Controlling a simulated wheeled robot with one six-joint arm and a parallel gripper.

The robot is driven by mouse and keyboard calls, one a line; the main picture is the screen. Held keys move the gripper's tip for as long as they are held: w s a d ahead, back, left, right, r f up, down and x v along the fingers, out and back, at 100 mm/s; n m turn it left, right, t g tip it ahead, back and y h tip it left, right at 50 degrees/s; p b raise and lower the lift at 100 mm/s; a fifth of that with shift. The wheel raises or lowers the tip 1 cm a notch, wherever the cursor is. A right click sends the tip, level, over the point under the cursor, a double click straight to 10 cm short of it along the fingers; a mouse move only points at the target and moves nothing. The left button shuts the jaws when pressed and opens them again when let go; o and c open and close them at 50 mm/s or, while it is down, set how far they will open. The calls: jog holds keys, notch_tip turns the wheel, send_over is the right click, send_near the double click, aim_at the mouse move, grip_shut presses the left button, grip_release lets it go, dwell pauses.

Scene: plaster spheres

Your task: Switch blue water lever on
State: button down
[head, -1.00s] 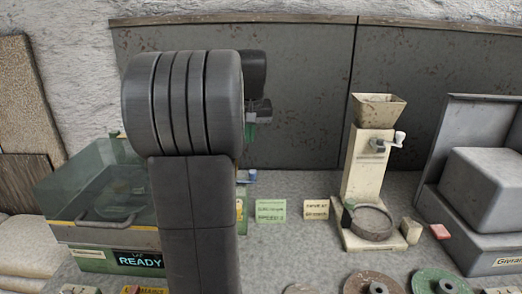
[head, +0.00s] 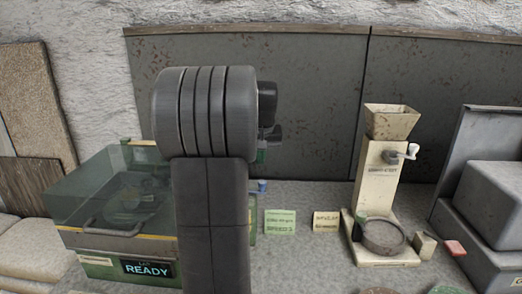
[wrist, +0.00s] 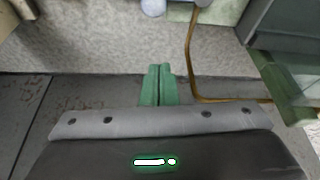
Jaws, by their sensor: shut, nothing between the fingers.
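A small blue piece (head: 262,185), perhaps the water lever, shows on the bench just right of my arm in the head view. Its shape and position are too small to read. In the wrist view a pale blue rounded part (wrist: 153,6) is cut off by the top edge, and I cannot tell whether it is the same piece. My gripper's green fingers (wrist: 158,85) are pressed together and empty, apart from that part. In the head view my arm mostly hides the gripper; a bit of green (head: 261,155) shows above the blue piece.
A green-lidded machine (head: 110,205) with a READY display (head: 148,268) stands left, partly behind my arm. A brown tube (wrist: 190,60) bends across the wrist view. Right are two label cards (head: 280,222), a cream hopper device (head: 377,190) and a grey metal unit (head: 495,200).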

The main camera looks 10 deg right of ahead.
jog(key=f, duration=0.1)
jog(key=s+f, duration=0.2)
jog(key=f, duration=0.1)
jog(key=shift+s+a+f, duration=0.1)
jog(key=shift+s+a, duration=0.05)
jog(key=shift+s, duration=0.1)
